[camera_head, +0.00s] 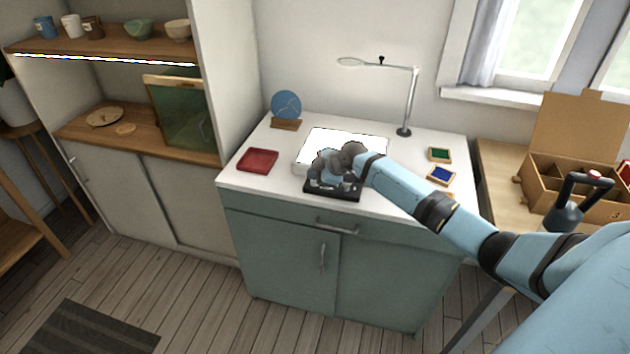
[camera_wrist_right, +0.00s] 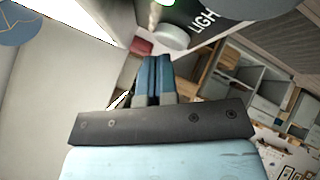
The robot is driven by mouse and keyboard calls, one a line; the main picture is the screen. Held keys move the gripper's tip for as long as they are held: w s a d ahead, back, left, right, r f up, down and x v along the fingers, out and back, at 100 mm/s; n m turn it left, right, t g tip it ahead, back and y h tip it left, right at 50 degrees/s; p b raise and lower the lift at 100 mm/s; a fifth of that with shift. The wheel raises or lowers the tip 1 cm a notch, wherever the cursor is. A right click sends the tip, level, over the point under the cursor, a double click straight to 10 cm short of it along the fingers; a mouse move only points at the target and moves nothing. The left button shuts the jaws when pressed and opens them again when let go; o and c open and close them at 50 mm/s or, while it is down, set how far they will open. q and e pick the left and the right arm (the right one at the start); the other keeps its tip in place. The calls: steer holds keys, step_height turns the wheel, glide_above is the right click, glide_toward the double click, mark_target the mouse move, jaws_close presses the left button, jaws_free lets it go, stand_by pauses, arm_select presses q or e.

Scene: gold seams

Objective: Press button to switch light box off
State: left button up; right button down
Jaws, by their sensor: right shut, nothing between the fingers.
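The light box (camera_head: 318,142) lies on the cabinet top, and its upper face glows bright white. A dark control box (camera_head: 346,196) sits at its front edge, partly covered by my right gripper (camera_head: 322,179). In the right wrist view the dark panel (camera_wrist_right: 222,9) carries the letters "LIGH", a pale round button (camera_wrist_right: 172,37) and a small lit greenish lamp (camera_wrist_right: 166,3). My right gripper's fingers (camera_wrist_right: 153,62) are shut and empty, with the tips close to the button. I cannot tell whether they touch it. My left gripper is not in view.
A red tray (camera_head: 258,160) lies left of the light box, with a blue disc on a stand (camera_head: 286,106) behind. Small framed colour tiles (camera_head: 440,155) lie at right.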

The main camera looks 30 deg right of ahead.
steer(key=shift+f, duration=0.35)
steer(key=shift+r+p, duration=0.35)
steer(key=shift+r, duration=0.2)
step_height(320, 180, up, 6)
steer(key=p, duration=0.4)
steer(key=shift+p, duration=0.35)
